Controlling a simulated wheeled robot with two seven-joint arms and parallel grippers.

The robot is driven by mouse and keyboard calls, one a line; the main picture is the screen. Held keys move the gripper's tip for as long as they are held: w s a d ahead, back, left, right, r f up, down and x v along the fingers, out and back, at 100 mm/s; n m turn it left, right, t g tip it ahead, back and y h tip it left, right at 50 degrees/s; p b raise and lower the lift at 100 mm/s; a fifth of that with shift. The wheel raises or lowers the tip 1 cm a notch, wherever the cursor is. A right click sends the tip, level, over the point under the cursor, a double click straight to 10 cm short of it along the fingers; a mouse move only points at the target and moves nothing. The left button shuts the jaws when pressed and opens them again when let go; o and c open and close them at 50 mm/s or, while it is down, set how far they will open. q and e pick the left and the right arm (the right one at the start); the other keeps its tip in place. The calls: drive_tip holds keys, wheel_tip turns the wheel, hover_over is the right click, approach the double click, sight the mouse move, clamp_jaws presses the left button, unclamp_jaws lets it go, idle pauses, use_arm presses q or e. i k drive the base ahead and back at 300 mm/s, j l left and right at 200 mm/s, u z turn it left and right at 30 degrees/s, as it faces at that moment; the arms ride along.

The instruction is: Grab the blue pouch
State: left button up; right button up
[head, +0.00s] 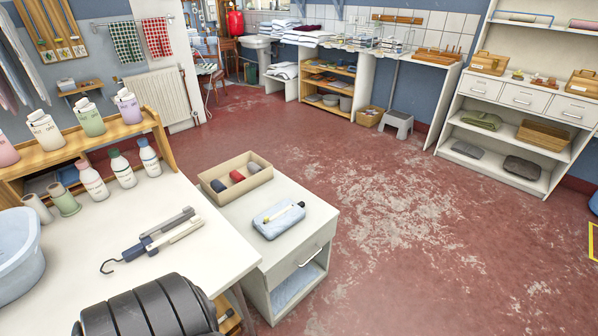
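A light blue, flat, rounded item that looks like the blue pouch (272,226) lies on top of a small white cabinet (306,241), right of the table. Neither my left nor my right gripper shows in the head view.
An open cardboard box (208,192) with red and dark rolls sits behind the pouch. The white table (205,269) holds bottles, spools, a hooked tool (140,247) and a pale blue tub (18,252). The red floor right of the cabinet is clear.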

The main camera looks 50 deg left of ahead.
sight(285, 214)
drive_tip(key=i+l+u, duration=0.2)
drive_tip(key=i, duration=0.45)
drive_tip(key=i+u, duration=0.15)
drive_tip(key=i, duration=0.55)
drive_tip(key=l, duration=0.05)
